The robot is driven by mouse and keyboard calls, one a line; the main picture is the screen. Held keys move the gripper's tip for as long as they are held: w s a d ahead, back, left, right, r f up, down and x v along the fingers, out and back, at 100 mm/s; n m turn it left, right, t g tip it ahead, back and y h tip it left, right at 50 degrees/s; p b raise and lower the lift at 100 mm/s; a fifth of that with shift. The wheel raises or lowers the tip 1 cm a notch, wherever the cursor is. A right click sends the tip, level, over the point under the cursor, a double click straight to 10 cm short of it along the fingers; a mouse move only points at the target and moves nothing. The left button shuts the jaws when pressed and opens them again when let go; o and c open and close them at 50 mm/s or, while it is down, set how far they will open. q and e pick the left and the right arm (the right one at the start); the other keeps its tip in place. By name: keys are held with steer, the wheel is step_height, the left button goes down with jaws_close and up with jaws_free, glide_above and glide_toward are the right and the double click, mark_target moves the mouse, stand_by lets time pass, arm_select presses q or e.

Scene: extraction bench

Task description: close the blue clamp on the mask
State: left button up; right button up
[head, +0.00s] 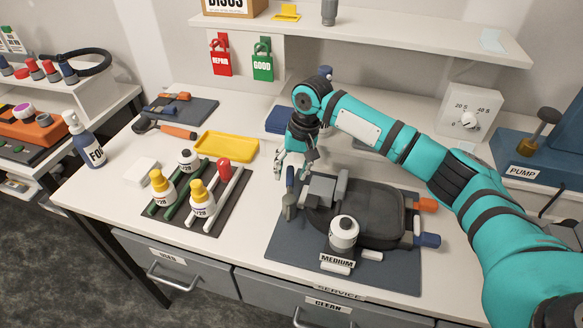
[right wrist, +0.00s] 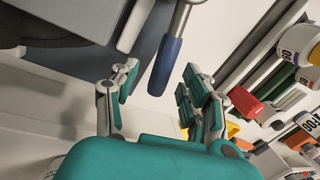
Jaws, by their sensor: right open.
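The mask (head: 378,212) is a dark grey padded body lying on a dark mat (head: 290,245), with grey blocks at its left end. A clamp lever with a blue handle (head: 290,178) stands up at the mask's left side; its blue grip and metal arm also show in the right wrist view (right wrist: 166,66). My right gripper (head: 294,165) is open, just above and beside that handle. In the right wrist view the blue grip appears between the parted fingers (right wrist: 160,85); I cannot tell whether they touch it. My left gripper is not in view.
A rack with yellow-capped bottles (head: 202,200) and a yellow tray (head: 227,147) stand left. A shelf (head: 400,37) overhangs behind.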

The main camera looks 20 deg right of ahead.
steer(key=shift+f, duration=0.15)
jaws_close()
stand_by(0.4)
